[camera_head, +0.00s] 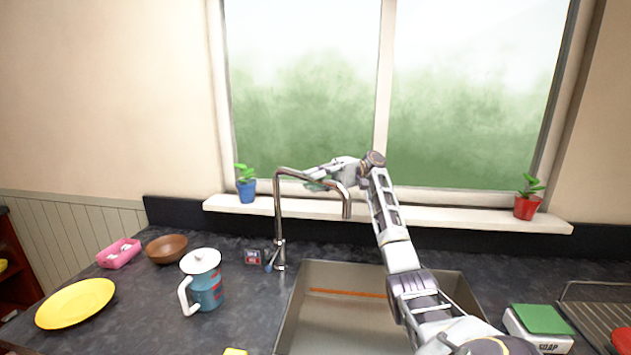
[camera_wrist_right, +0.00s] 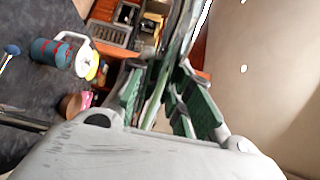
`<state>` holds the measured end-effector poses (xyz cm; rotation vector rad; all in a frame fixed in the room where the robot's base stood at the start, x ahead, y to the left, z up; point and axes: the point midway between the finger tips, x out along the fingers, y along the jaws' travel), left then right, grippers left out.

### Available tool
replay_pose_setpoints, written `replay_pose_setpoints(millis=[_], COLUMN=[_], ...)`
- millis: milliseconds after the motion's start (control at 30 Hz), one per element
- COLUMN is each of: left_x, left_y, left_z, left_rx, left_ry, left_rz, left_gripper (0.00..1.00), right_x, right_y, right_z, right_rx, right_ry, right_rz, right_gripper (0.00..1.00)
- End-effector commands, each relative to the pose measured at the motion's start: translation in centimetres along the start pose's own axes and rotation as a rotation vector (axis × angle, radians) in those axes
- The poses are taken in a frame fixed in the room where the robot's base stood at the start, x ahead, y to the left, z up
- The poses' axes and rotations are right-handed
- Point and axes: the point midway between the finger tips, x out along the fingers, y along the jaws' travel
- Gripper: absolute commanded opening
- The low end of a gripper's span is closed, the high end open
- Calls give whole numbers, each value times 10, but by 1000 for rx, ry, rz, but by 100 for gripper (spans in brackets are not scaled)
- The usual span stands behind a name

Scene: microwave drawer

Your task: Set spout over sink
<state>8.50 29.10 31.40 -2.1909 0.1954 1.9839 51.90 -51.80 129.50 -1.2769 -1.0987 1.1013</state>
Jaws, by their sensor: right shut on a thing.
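A chrome faucet (camera_head: 278,220) stands on the counter by the back left corner of the sink (camera_head: 292,305). Its spout (camera_head: 347,208) arches to the right, and the downturned end lies within the sink's width in the head view. How far over the basin it reaches is hard to tell. My right gripper (camera_head: 317,182) is behind the spout's upper bar and shut on it. In the wrist view, the right gripper (camera_wrist_right: 160,98) has green-padded fingers either side of a shiny strip; the exact contact is unclear. My left gripper is not in view.
A blue-and-white pitcher (camera_head: 208,290), brown bowl (camera_head: 167,249), pink box (camera_head: 119,253) and yellow plate (camera_head: 75,304) are left of the sink. A blue flowerpot (camera_head: 247,191) and red flowerpot (camera_head: 526,207) stand on the sill.

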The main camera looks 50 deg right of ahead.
Motion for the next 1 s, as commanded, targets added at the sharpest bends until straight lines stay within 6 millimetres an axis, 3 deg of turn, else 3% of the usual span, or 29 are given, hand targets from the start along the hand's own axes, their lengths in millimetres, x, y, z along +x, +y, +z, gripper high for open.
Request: replay_pose_setpoints(millis=[33,67,233,667,1000], left_x=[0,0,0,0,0], left_y=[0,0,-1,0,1], left_z=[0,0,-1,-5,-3], left_rx=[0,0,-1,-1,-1], left_ry=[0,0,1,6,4], left_rz=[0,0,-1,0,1], left_gripper=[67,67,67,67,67], right_x=[-1,-1,-1,-2,-14], right_y=[0,0,0,-1,-1], right_z=[0,0,0,0,0], right_rx=[2,2,1,0,1], right_ry=[2,2,2,2,2], right_rz=[0,0,0,0,2], right_gripper=[0,21,42,42,42])
